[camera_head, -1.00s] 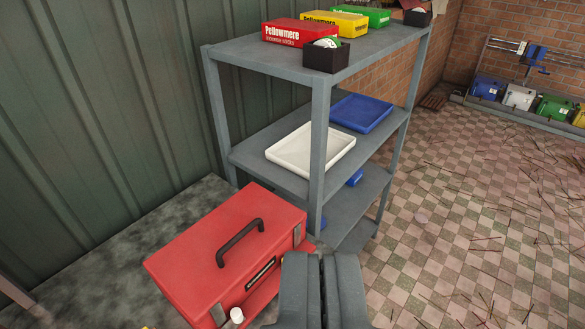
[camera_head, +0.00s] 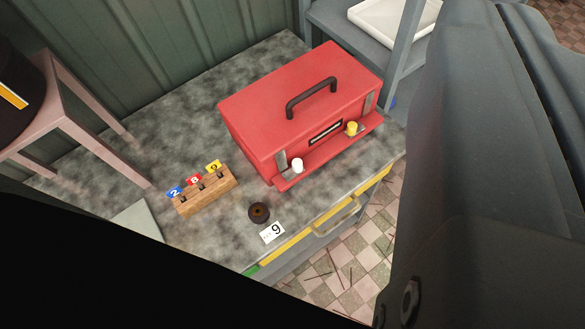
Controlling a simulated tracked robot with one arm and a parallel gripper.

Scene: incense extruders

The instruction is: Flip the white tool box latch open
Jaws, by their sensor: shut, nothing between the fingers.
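The red tool box (camera_head: 270,95) stands shut on a grey mottled worktop, with a black handle on its lid. The white knob (camera_head: 297,166) is at the left end of its front, beside a grey metal latch plate (camera_head: 282,164). A yellow knob (camera_head: 351,129) is at the right end, near another metal plate (camera_head: 369,101). Large dark parts of my own arm fill the right side and the lower left. I cannot make out my gripper's fingertips. Nothing of mine visibly touches the white knob.
A wooden block (camera_head: 207,194) with tags 2, 8 and 9 stands left of the box. A dark brown round piece (camera_head: 259,212) and a white 9 card (camera_head: 271,232) lie in front. A pink stool (camera_head: 70,125) is at left. A shelf (camera_head: 345,32) stands behind right.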

